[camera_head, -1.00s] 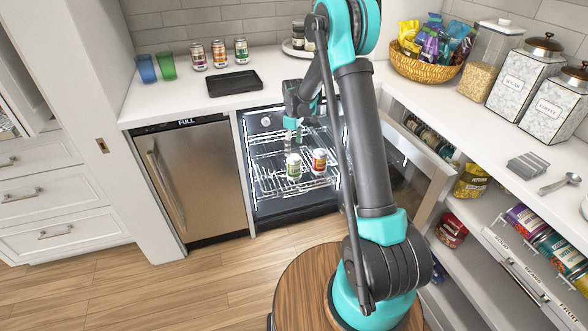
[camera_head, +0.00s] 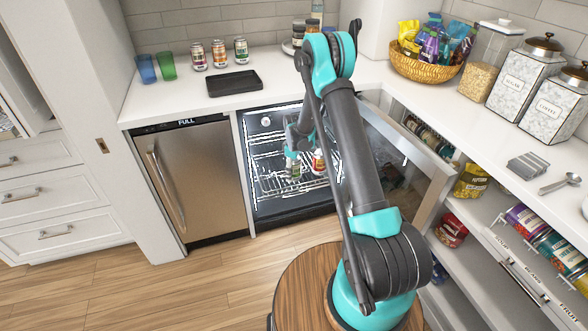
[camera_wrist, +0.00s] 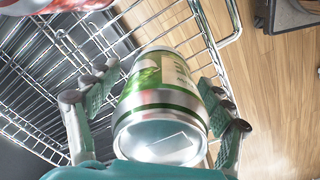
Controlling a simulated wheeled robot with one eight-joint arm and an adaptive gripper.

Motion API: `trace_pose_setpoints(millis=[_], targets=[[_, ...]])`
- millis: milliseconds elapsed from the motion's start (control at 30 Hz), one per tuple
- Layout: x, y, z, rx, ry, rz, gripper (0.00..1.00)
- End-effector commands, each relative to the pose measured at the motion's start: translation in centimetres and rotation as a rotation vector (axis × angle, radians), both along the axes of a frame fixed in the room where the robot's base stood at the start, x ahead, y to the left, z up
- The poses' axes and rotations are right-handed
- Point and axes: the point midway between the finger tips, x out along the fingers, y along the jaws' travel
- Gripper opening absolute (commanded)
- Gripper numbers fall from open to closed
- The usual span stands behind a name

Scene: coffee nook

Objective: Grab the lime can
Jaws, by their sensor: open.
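The lime can, silver with a green and white label, stands on the pulled-out wire rack of the open fridge; it shows in the head view (camera_head: 293,173) and large in the wrist view (camera_wrist: 162,90). My gripper (camera_head: 292,160) reaches down over it from above. In the wrist view my gripper (camera_wrist: 158,88) is open, with fingers on the left and right of the can. The can lies between them, one silver end facing the camera. Whether any finger touches it I cannot tell. My gripper partly hides the can in the head view.
A red-orange can (camera_head: 318,162) stands just right of the lime can on the wire rack (camera_wrist: 225,32). The fridge door (camera_head: 415,150) is open to the right. Several cans and a black tray (camera_head: 234,83) are on the counter above.

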Motion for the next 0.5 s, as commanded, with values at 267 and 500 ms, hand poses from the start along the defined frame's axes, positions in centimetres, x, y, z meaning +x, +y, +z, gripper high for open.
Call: trace_pose_setpoints(millis=[267, 500], targets=[[-0.04, 0.0, -0.99, 0.0, 0.0, 0.0, 0.8], [-0.02, 0.0, -0.97, 0.0, 0.0, 0.0, 0.6]])
